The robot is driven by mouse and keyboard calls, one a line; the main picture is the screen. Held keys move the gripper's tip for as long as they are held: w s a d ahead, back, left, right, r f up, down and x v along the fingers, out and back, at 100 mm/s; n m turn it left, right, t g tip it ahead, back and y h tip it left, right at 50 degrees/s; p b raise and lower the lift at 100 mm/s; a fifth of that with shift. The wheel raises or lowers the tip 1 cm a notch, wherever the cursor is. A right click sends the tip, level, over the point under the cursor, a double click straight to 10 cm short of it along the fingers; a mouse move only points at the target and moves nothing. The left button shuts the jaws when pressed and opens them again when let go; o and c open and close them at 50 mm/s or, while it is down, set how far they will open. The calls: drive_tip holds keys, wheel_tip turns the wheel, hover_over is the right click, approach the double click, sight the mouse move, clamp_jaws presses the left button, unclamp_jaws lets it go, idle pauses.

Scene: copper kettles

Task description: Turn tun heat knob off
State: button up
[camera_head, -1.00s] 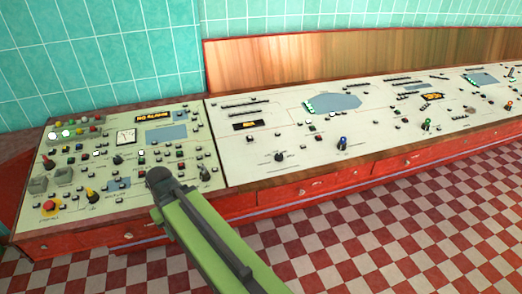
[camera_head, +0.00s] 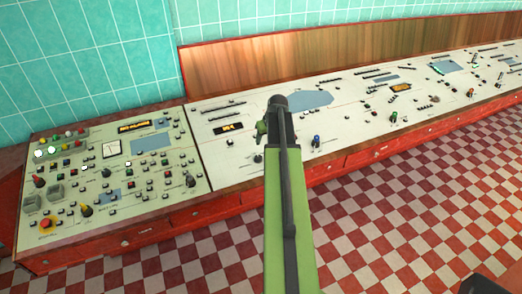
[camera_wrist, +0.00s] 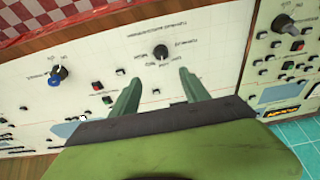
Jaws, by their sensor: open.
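A black knob (camera_head: 258,158) stands on the white panel (camera_head: 225,170), just left of my arm in the head view. In the wrist view the black knob (camera_wrist: 161,52) is just beyond the gap between my fingertips, with its white pointer line visible. A blue knob (camera_wrist: 58,75) stands to its left there; in the head view the blue knob (camera_head: 316,141) is right of my arm. The labels are inverted and too small to read, so I cannot tell which knob is tun heat. My gripper (camera_wrist: 158,75) is open and empty; it also shows in the head view (camera_head: 262,131).
A second panel (camera_head: 150,205) with several buttons, lamps and knobs adjoins at the left. Green (camera_head: 393,118) and red knobs stand farther right. A wooden backboard (camera_head: 235,68) rises behind. The checkered floor (camera_head: 400,210) in front is clear.

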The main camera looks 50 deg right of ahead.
sight(259, 157)
drive_tip(key=b+x, duration=1.6)
drive_tip(key=x, duration=0.1)
drive_tip(key=shift+w+f, duration=0.1)
drive_tip(key=shift+f, duration=0.3)
drive_tip(key=shift+r, duration=0.1)
drive_tip(key=shift+c, duration=0.3)
